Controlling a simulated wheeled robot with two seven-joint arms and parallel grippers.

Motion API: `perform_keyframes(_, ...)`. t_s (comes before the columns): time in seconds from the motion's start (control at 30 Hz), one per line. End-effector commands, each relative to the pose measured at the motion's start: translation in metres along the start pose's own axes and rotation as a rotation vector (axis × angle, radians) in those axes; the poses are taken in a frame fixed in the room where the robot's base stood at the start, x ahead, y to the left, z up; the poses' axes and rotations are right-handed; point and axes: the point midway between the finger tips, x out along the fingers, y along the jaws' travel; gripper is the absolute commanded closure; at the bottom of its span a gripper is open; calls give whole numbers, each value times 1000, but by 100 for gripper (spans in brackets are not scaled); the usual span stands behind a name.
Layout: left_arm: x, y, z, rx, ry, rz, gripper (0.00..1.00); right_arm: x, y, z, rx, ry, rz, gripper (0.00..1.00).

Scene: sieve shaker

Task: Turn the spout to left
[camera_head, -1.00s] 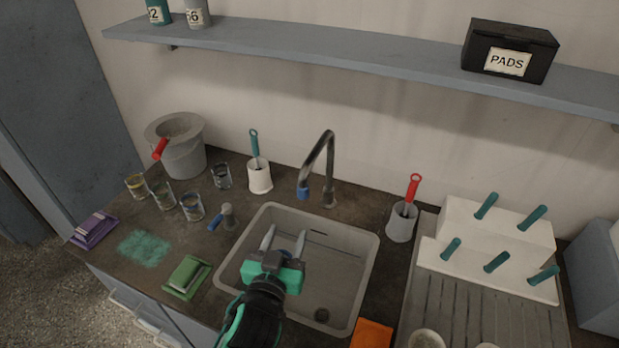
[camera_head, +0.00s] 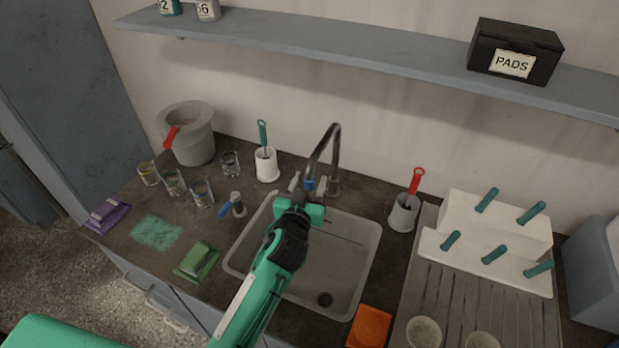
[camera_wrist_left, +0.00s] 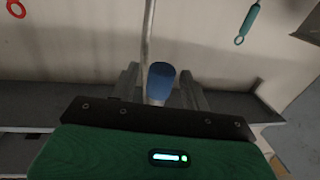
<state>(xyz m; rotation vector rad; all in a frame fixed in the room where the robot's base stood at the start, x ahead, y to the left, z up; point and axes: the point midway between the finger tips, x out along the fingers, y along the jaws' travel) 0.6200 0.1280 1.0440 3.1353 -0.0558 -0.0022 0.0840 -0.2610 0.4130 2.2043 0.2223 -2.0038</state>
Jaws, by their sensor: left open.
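The tall curved metal spout (camera_head: 324,143) rises from the back edge of the sink and arches over to a blue tip (camera_head: 309,184), pointing forward and a little left. My left gripper (camera_head: 308,185) is open, with one finger on each side of the tip. In the left wrist view the blue tip (camera_wrist_left: 161,78) sits between the two fingers (camera_wrist_left: 158,88), apart from the left finger and close to the right one; contact cannot be told. A small tap with a blue lever (camera_head: 226,209) stands at the sink's left. My right gripper is not in view.
The grey sink (camera_head: 371,262) lies under my left arm. A white brush holder (camera_head: 267,168) stands left of the spout, a grey one (camera_head: 403,216) right. Several glasses and a grey bucket (camera_head: 192,145) stand farther left. A shelf (camera_head: 340,58) runs above.

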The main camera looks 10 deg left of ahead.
Motion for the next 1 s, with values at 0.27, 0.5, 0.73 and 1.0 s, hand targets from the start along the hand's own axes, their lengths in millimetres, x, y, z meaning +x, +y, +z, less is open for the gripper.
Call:
perform_keyframes(0.27, 7, 0, 0, -1, 0, 0, 53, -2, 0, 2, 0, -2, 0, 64)
perform_keyframes(0.5, 6, 0, 0, -1, 0, 0, 77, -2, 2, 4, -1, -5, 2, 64)
perform_keyframes(0.73, 6, 0, 0, -1, 0, 0, 100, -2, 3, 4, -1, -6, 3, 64)
perform_keyframes(1.0, 7, -6, -2, 2, 0, 28, 100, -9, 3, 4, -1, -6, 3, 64)
